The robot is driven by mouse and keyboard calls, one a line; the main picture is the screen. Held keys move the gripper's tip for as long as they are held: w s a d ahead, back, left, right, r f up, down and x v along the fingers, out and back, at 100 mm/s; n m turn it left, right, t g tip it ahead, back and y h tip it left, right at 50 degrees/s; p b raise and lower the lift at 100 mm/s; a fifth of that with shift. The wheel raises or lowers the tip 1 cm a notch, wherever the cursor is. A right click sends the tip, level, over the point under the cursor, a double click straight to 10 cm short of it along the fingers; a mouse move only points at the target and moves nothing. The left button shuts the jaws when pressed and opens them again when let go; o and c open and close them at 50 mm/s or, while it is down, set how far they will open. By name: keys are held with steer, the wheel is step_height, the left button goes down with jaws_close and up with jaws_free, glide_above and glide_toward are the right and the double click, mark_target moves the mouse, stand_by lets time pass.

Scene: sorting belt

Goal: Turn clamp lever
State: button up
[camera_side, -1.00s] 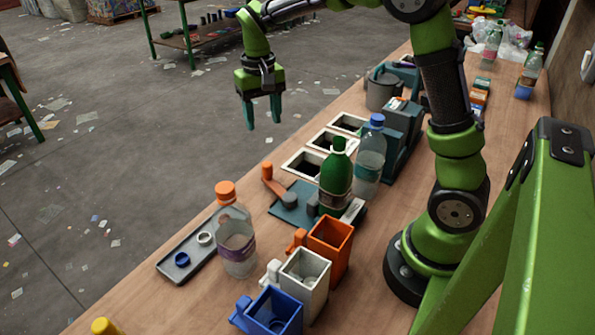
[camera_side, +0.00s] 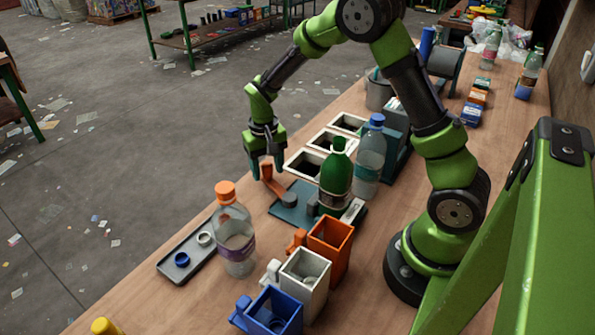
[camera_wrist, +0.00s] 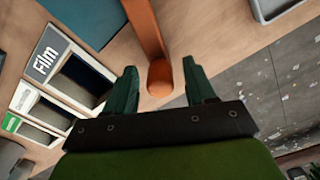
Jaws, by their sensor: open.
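The clamp has a teal base plate (camera_side: 290,214) with an orange lever (camera_side: 275,187) that ends in an upright knob (camera_side: 266,168) at the table's left edge. A green bottle (camera_side: 336,180) stands upright on the plate by the grey jaws. My gripper (camera_side: 268,174) is open and low at the lever's knob end. In the wrist view the orange knob (camera_wrist: 160,76) lies between my two teal fingertips (camera_wrist: 160,78), with a visible gap on each side. The lever arm (camera_wrist: 143,25) runs away from the knob toward the teal plate (camera_wrist: 85,18).
Sunken bins (camera_side: 303,163) lie just behind the clamp, one labelled Film (camera_wrist: 48,55). A clear bottle with a blue cap (camera_side: 370,160) stands behind the green one. An orange-capped bottle (camera_side: 236,235), a grey tray (camera_side: 188,257) and coloured bins (camera_side: 330,243) stand in front.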

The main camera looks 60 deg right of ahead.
steer(key=shift+c, duration=0.5)
jaws_close()
steer(key=shift+d, duration=0.1)
steer(key=d+m, duration=0.1)
steer(key=s+d+m, duration=0.1)
steer(key=m, duration=0.1)
steer(key=shift+s+d, duration=0.1)
steer(key=shift+s, duration=0.05)
steer(key=s+d+m, duration=0.1)
steer(key=m, duration=0.1)
steer(key=s+d+m, duration=0.1)
steer(key=m, duration=0.1)
steer(key=s+m, duration=0.1)
steer(key=s+d+m, duration=0.1)
steer(key=m, duration=0.1)
steer(key=shift+s+d+m, duration=0.15)
steer(key=shift+s+m, duration=0.15)
steer(key=shift+s, duration=0.05)
steer(key=shift+s+d+m, duration=0.15)
steer(key=shift+s+m, duration=0.55)
steer(key=shift+m, duration=0.15)
steer(key=shift+s+d+m, duration=0.1)
steer(key=shift+s+m, duration=0.55)
steer(key=shift+m, duration=0.2)
steer(key=shift+s, duration=0.1)
steer(key=shift+o, duration=0.5)
jaws_free()
